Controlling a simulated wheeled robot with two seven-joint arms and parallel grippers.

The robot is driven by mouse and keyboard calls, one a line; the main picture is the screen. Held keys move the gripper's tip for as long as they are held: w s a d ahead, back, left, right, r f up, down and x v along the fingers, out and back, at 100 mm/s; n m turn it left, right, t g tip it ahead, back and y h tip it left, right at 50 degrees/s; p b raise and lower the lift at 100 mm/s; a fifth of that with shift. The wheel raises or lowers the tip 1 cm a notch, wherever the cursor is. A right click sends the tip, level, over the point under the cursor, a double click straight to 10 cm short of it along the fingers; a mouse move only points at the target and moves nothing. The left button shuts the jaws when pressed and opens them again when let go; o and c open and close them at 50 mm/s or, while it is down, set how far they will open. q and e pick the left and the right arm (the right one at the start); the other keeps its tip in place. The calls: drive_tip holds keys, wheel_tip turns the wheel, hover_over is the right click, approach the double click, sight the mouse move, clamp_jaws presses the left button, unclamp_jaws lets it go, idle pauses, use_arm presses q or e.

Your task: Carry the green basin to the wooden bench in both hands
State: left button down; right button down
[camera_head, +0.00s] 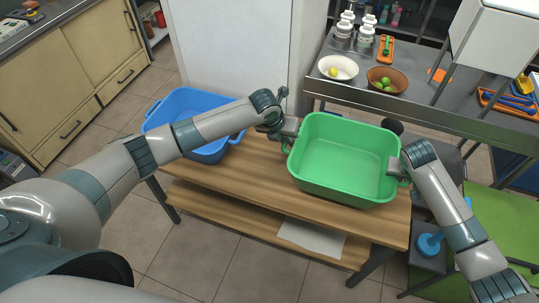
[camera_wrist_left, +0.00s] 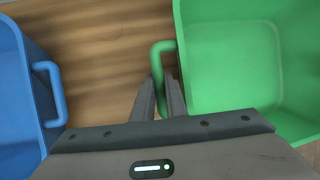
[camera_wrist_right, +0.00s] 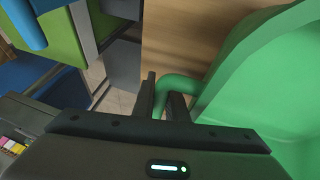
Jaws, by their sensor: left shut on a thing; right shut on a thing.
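The green basin (camera_head: 344,157) is upright and looks empty. It is over the right part of the wooden bench (camera_head: 250,172); I cannot tell whether it rests on the top or hangs just above it. My left gripper (camera_head: 287,132) is shut on the basin's left handle, which shows between the fingers in the left wrist view (camera_wrist_left: 160,60). My right gripper (camera_head: 401,170) is shut on the right handle, seen in the right wrist view (camera_wrist_right: 172,88). The bench top beneath the basin is hidden.
A blue basin (camera_head: 187,110) stands at the bench's left end. Behind is a grey counter (camera_head: 335,87) with a white bowl (camera_head: 338,68), a brown bowl (camera_head: 387,80) and several white bottles. A green surface (camera_head: 497,215) and a blue object (camera_head: 429,244) are at the right.

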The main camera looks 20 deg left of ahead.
use_arm(q)
drive_tip(key=shift+a+f, duration=0.15)
drive_tip(key=shift+f, duration=0.1)
use_arm(e)
drive_tip(key=shift+d+f, duration=0.1)
drive_tip(key=shift+f, duration=0.1)
use_arm(q)
drive_tip(key=shift+r+p, duration=0.3)
drive_tip(key=shift+r, duration=0.1)
use_arm(e)
drive_tip(key=shift+r, duration=0.35)
use_arm(q)
drive_tip(key=shift+f+b, duration=0.25)
drive_tip(key=shift+b, duration=0.05)
use_arm(e)
drive_tip(key=shift+f, duration=0.25)
